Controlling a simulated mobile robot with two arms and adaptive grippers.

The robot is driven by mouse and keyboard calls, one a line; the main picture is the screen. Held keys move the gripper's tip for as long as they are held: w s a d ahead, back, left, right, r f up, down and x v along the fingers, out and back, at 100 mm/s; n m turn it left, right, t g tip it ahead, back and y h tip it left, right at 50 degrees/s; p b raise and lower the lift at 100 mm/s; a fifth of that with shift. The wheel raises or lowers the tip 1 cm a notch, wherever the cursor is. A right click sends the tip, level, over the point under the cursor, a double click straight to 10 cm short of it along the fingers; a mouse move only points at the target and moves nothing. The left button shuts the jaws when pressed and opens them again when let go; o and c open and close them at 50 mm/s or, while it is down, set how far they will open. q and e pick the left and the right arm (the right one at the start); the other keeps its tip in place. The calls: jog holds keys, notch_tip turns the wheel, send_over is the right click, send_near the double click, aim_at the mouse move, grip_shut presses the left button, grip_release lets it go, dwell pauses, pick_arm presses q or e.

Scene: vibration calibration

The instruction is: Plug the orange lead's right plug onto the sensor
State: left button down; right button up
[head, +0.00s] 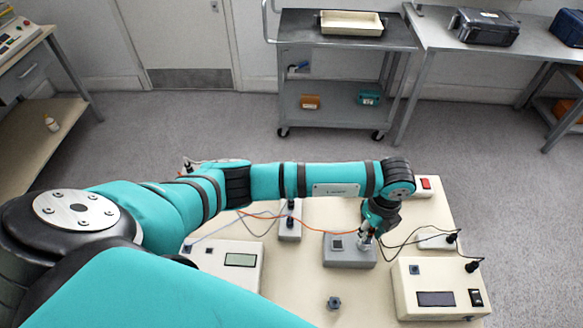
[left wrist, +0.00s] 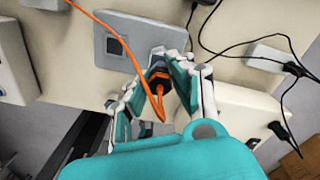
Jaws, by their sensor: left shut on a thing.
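My left gripper (head: 367,240) points down at the right end of a low grey block (head: 338,263) with a small dark square on top. In the left wrist view its fingers (left wrist: 167,62) are closed on a dark plug with an orange collar (left wrist: 158,76), the end of the orange lead (left wrist: 101,27). The plug is at the block's edge; the fingers hide its tip, so I cannot tell whether it touches anything. In the head view the orange lead (head: 285,227) runs left behind my arm. Which part is the sensor is not clear. My right gripper is out of view.
A cream instrument (head: 415,272) stands right of the block and another (head: 222,262) left. A small dark knob-like piece (head: 334,303) is on the table in front. A white power strip (head: 437,241) with black cables lies close right. A grey trolley (head: 345,55) stands behind.

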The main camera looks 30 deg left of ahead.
pick_arm(q)
jog(key=shift+f+b, duration=0.7)
jog(key=shift+f, duration=0.35)
dwell(3.0)
jog(key=shift+m, duration=0.3)
jog(key=shift+m+b, duration=0.65)
jog(key=shift+m, duration=0.85)
jog(key=shift+m, duration=0.3)
jog(key=shift+m+b, duration=0.7)
jog(key=shift+m, duration=0.3)
jog(key=shift+r+m+b, duration=0.1)
jog(key=shift+m+b, duration=1.5)
jog(key=shift+m, duration=1.4)
